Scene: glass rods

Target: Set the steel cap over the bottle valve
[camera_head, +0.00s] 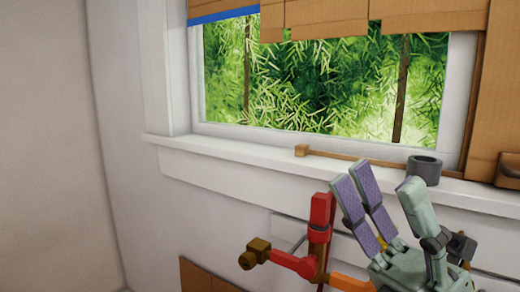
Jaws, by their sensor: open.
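A grey, round, hollow-topped piece (424,170), which looks like the steel cap, stands on the window sill at the right. My gripper (385,184) is in front of the sill, pointing up, with its pale green and purple-padded fingers spread and nothing between them. Its right finger is just below and in front of the grey piece in the picture; I cannot tell the gap in depth. A red and brass fitting (319,232), which may be the bottle valve, is left of my gripper, with a brass knob at its left end. Its lower part runs out of view, and no bottle shows.
The white window sill (230,153) runs along the wall. A thin wooden rod with a small block (301,150) lies on it, left of the grey piece. A brown box-like thing (509,170) is at the right edge. Cardboard (196,276) stands low down. The left side is clear.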

